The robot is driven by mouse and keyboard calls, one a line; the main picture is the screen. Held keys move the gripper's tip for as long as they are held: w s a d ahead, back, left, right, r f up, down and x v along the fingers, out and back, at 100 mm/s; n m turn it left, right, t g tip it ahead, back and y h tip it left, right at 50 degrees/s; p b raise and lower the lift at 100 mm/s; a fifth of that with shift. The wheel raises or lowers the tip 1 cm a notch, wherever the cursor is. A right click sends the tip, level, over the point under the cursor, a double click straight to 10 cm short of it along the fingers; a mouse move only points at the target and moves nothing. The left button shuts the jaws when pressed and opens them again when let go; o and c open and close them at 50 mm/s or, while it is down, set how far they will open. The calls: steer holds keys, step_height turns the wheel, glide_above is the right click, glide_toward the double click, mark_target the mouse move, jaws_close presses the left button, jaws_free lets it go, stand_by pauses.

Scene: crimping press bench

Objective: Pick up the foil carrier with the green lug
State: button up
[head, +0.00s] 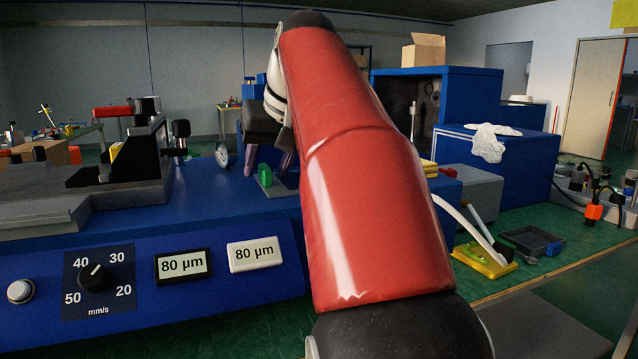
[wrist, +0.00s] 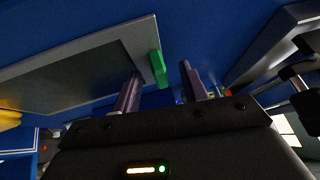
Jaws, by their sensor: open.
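The foil carrier (wrist: 140,37) is a flat plate with a light grey frame and a dark panel. It lies on the blue bench top, filling the upper left of the wrist view. Its green lug (wrist: 157,68) is at the edge nearest my gripper. In the head view the green lug (head: 265,175) stands just left of my red arm, which hides most of the carrier. My gripper (wrist: 160,73) is open and empty. In the wrist view the lug appears between the two purple-grey fingertips, nearer the left one. I cannot tell how far it is from them.
A dial gauge (head: 223,155) and a black-and-grey slide mechanism (head: 120,160) stand to the left on the blue machine. Its front has a knob (head: 95,277) and two "80 µm" displays. A blue box (head: 500,150) with a white cloth is at right.

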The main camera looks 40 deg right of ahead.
jaws_close()
stand_by(0.3)
